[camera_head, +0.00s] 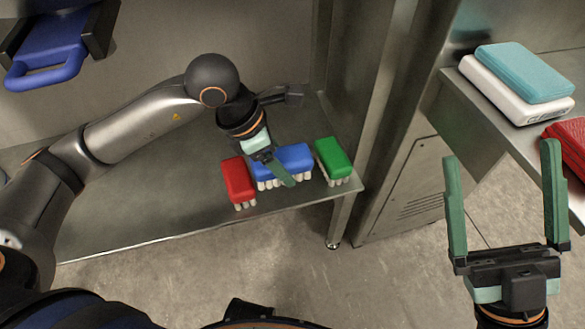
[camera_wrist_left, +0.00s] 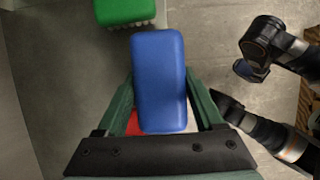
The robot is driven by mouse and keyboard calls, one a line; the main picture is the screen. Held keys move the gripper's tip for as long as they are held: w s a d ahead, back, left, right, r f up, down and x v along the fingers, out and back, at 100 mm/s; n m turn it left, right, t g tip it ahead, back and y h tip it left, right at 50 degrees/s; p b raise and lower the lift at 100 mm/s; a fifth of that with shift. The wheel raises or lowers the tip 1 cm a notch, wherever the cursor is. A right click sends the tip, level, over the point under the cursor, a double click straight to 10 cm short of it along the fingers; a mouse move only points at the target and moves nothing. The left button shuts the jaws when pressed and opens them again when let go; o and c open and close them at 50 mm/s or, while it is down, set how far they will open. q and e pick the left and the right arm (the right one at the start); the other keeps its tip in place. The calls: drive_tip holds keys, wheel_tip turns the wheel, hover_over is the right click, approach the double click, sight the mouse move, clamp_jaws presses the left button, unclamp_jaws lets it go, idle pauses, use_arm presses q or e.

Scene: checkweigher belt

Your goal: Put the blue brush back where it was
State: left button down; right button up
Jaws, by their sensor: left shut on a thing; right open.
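The blue brush (camera_head: 294,157) is at the metal shelf between the red brush (camera_head: 238,180) and the green brush (camera_head: 332,158), its white bristles down. My left gripper (camera_head: 275,172) is shut on the blue brush. In the left wrist view the blue brush (camera_wrist_left: 160,80) sits between the two green fingers. That view also shows part of the green brush (camera_wrist_left: 125,10) beyond it and a bit of the red brush (camera_wrist_left: 133,125) below. Whether the blue brush's bristles touch the shelf is hard to tell. My right gripper (camera_head: 504,205) is open and empty at the lower right.
The metal shelf (camera_head: 150,205) has free room left of the red brush. A metal post and cabinet (camera_head: 400,180) stand right of the green brush. A ledge at the right holds teal and white packs (camera_head: 525,75) and a red item (camera_head: 570,145). A blue-handled thing (camera_head: 50,45) hangs upper left.

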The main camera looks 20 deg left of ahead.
use_arm(q)
drive_tip(key=w+f+b, duration=0.2)
drive_tip(key=w+f, duration=0.4)
drive_tip(key=f, duration=0.1)
drive_tip(key=shift+w+d+b, duration=0.1)
drive_tip(key=shift+w+b, duration=0.25)
drive_tip(key=shift+w, duration=0.05)
wheel_tip(320, 180, down, 3)
drive_tip(key=shift+r+b, duration=0.1)
drive_tip(key=shift+b, duration=0.7)
drive_tip(key=shift+r, duration=0.1)
drive_tip(key=shift+c, duration=2.3)
unclamp_jaws()
drive_tip(key=shift+f, duration=0.2)
drive_tip(key=o, duration=0.4)
drive_tip(key=shift+o, duration=0.2)
drive_tip(key=shift+r, duration=0.1)
